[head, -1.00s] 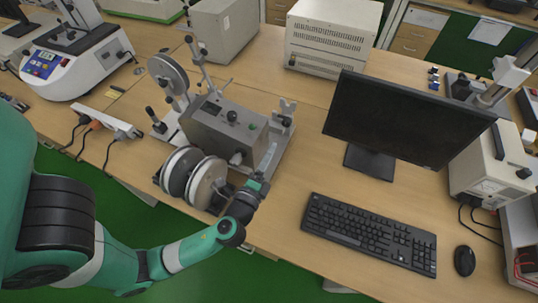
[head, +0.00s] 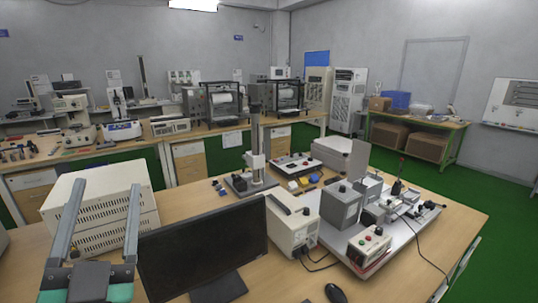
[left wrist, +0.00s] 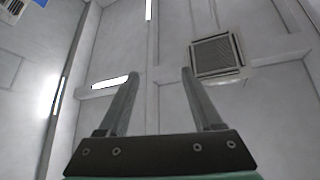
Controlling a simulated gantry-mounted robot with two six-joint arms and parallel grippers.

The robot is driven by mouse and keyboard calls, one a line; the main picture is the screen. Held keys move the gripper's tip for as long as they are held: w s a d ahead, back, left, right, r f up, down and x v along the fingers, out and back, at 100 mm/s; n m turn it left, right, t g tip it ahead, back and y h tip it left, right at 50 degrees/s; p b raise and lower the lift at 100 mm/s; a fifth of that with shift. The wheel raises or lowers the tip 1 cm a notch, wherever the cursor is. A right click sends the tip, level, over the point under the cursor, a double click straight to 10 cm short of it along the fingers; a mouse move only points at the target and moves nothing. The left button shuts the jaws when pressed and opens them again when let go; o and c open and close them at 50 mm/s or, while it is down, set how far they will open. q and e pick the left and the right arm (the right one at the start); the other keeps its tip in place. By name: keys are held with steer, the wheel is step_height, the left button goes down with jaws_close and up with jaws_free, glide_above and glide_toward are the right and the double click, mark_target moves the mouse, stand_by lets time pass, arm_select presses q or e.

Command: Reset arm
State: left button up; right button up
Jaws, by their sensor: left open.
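My left gripper (head: 107,184) stands at the lower left of the head view. Its two grey fingers point upward, are spread apart and hold nothing. In the left wrist view, the same open gripper (left wrist: 160,73) points toward the ceiling and upper walls, with nothing between its fingers. In the head view it appears in front of a beige vented box (head: 105,203), left of a black monitor (head: 205,243). The rest of my left arm is mostly hidden. My right gripper shows in neither view.
Green floor (head: 410,172) is open beyond the desk.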

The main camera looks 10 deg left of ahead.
arm_select(q)
steer(key=s+d+r+m+t+h+p, duration=0.1)
steer(key=s+d+r+t+h+p, duration=0.35)
steer(key=d+r+h, duration=0.75)
step_height(320, 180, up, 33)
steer(key=a+t+h+p, duration=0.1)
steer(key=h+p, duration=0.1)
steer(key=p, duration=2.8)
steer(key=shift+s+a, duration=0.3)
steer(key=shift+a, duration=0.05)
